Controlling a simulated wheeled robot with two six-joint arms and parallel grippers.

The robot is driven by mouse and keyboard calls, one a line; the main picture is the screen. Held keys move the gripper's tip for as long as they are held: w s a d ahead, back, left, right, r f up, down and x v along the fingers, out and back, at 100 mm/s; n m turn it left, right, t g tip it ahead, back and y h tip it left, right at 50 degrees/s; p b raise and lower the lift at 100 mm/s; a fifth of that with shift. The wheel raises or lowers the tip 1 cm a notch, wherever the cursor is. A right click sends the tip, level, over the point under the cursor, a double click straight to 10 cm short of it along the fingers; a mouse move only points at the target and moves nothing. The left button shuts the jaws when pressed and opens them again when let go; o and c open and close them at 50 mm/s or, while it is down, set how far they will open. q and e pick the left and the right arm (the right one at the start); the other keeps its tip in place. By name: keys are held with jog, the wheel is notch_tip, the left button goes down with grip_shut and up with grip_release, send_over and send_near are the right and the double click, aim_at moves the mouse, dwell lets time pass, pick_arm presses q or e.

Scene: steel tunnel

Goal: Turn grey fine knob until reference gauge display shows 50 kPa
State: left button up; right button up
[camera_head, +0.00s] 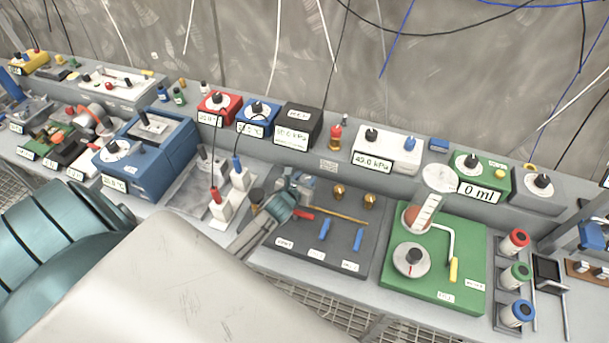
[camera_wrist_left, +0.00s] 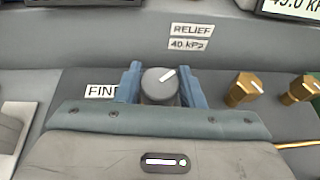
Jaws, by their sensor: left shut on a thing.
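The grey fine knob (camera_wrist_left: 158,88) has a white pointer mark tilted to the upper right and sits between the two blue fingers of my left gripper (camera_wrist_left: 160,78), which is shut on it. A partly covered "FIN…" label (camera_wrist_left: 101,91) lies left of it. In the head view my left gripper (camera_head: 297,186) reaches the back left of the dark panel (camera_head: 330,252) and hides the knob. The white reference gauge (camera_head: 387,153) behind the panel reads 45.0 kPa. Its display is cut off at the wrist view's upper right corner (camera_wrist_left: 292,8). My right gripper is not in view.
Two brass fittings (camera_head: 339,191) and blue levers (camera_head: 324,229) are right of the gripper on the panel. A "RELIEF 40 kPa" label (camera_wrist_left: 190,37) is behind the knob. A green board (camera_head: 440,285) stands right; white stands with red and blue probes (camera_head: 222,208) stand left.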

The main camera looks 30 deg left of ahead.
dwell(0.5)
pick_arm(q)
jog(key=o, duration=1)
jog(key=shift+w, duration=0.1)
jog(key=shift+w+f, duration=0.1)
jog(key=shift+f, duration=0.05)
